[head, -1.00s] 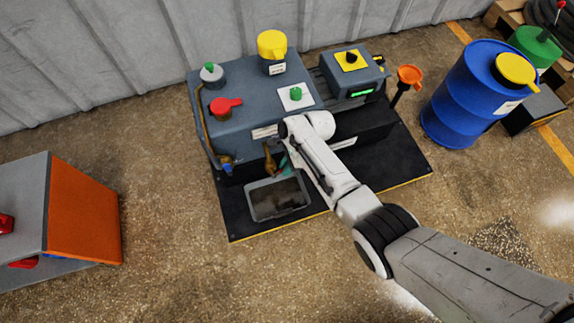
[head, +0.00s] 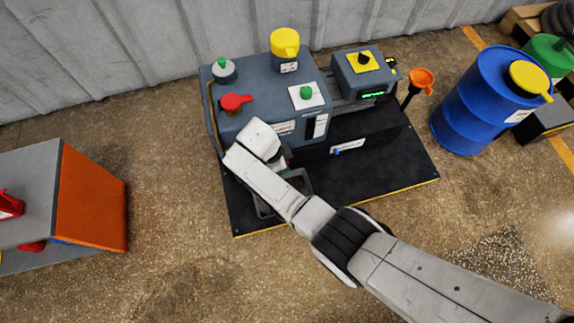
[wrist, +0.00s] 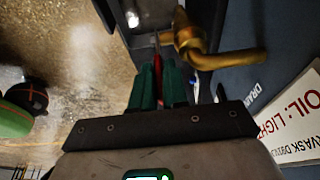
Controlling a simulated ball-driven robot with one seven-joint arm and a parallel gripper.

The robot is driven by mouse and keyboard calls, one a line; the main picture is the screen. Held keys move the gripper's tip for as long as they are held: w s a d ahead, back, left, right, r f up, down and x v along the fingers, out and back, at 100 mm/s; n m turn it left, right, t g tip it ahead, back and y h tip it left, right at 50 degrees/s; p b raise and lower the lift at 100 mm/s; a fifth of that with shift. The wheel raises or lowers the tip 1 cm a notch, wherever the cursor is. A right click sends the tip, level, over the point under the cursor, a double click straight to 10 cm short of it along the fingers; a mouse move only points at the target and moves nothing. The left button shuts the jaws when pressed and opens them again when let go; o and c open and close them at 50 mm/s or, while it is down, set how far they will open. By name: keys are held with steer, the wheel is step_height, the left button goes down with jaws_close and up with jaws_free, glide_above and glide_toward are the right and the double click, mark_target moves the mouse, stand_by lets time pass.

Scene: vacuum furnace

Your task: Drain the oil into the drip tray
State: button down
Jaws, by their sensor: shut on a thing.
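The grey-blue pump (head: 262,118) stands on a black base plate. In the wrist view, its brass drain valve (wrist: 200,50) is close ahead of my gripper (wrist: 158,85). The green fingers are shut on the valve's narrow red handle (wrist: 157,68), which shows between them. The drip tray (head: 263,207) lies on the plate in front of the pump. My arm crosses it, and only parts of its rim and inside show. I cannot tell whether oil flows.
An orange funnel (head: 422,78) and a blue drum (head: 487,105) stand to the right. An orange-sided cabinet (head: 92,205) stands left. Open floor lies between.

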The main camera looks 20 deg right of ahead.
steer(key=shift+a+f+h+b, duration=0.15)
steer(key=shift+a+h+b, duration=0.4)
steer(key=shift+h+b, duration=0.7)
steer(key=shift+a+b, duration=0.15)
steer(key=shift+b, duration=0.25)
steer(key=shift+h, duration=0.25)
steer(key=c, duration=1.5)
jaws_free()
steer(key=shift+r, duration=0.25)
